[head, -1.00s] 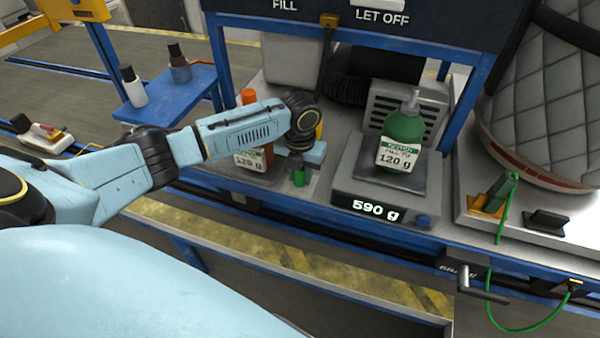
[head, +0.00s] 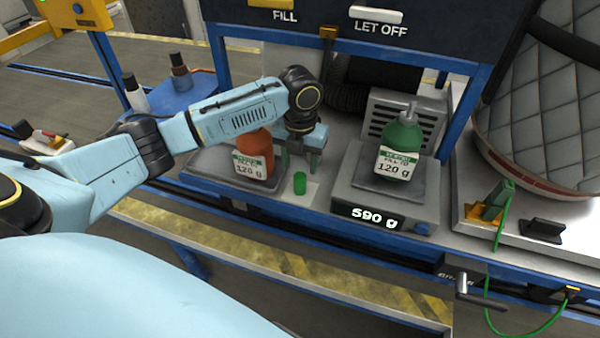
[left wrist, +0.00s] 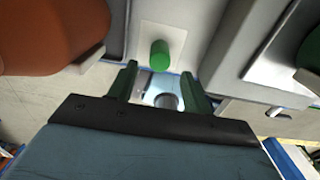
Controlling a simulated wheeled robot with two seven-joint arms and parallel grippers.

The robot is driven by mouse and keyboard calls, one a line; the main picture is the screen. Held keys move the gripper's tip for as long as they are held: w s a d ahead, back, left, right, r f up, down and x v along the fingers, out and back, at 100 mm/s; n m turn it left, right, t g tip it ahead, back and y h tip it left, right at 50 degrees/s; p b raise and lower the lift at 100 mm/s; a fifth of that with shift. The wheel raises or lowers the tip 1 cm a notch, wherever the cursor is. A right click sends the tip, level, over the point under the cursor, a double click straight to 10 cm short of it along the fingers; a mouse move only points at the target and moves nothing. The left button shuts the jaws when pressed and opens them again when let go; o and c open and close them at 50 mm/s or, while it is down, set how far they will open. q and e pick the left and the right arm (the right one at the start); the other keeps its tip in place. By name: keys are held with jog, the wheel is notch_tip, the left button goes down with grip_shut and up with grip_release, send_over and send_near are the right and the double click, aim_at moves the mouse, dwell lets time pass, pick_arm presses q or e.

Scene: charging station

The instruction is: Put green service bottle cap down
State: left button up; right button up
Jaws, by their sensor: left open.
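The green service bottle cap (head: 299,183) stands on a pale mat (head: 309,196) on the bench, between the orange bottle and the scale. It also shows in the left wrist view (left wrist: 160,55), ahead of the fingertips. My left gripper (head: 313,160) is open and empty, behind and a little above the cap, apart from it. Its two green fingers (left wrist: 162,88) are spread in the left wrist view. The green bottle (head: 402,140), labelled 120 g, stands on the scale (head: 385,205), which reads 590 g. My right gripper is not in view.
An orange bottle (head: 254,150) labelled 120 g stands on a grey plate (head: 205,160) to the left, close to my left arm. A blue side shelf (head: 185,98) holds two small bottles. A green cable clamp (head: 492,200) and a quilted seat-like object (head: 550,110) are at the right.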

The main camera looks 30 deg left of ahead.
aim_at(300, 175)
pick_arm(q)
notch_tip(300, 175, up, 4)
jog(key=shift+r, duration=0.3)
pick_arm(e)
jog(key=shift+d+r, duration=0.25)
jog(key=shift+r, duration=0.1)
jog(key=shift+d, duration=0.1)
